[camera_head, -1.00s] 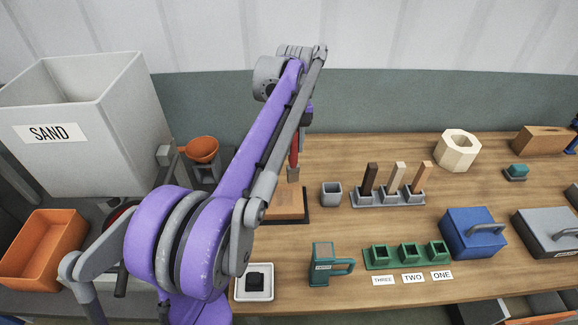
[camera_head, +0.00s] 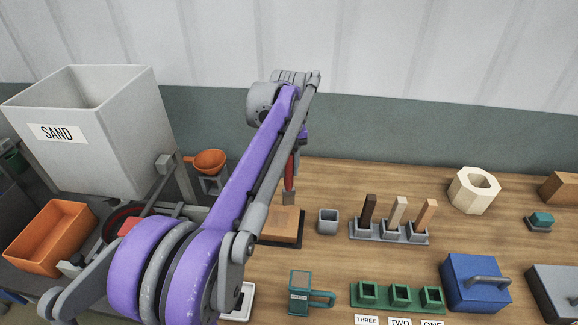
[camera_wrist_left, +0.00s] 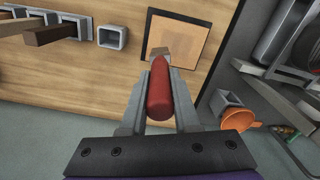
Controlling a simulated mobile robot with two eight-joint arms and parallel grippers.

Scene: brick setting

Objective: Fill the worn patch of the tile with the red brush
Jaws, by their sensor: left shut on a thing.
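The tile (camera_head: 283,223) is an orange-brown square in a dark frame on the bench, partly hidden by my left arm in the head view. In the left wrist view the tile (camera_wrist_left: 185,45) shows a lighter area across its face. The red brush (camera_wrist_left: 160,95) is held in my left gripper (camera_wrist_left: 160,100), shut on its handle. In the head view the red brush (camera_head: 290,175) hangs upright above the tile's far side. I cannot tell whether the tip touches. My right gripper is not in view.
A small grey cup (camera_head: 328,221) stands right of the tile. A grey rack (camera_head: 390,233) with three wooden sticks is farther right. A teal mug-like item (camera_head: 301,292), green holders (camera_head: 398,296) and a blue box (camera_head: 474,282) stand in front.

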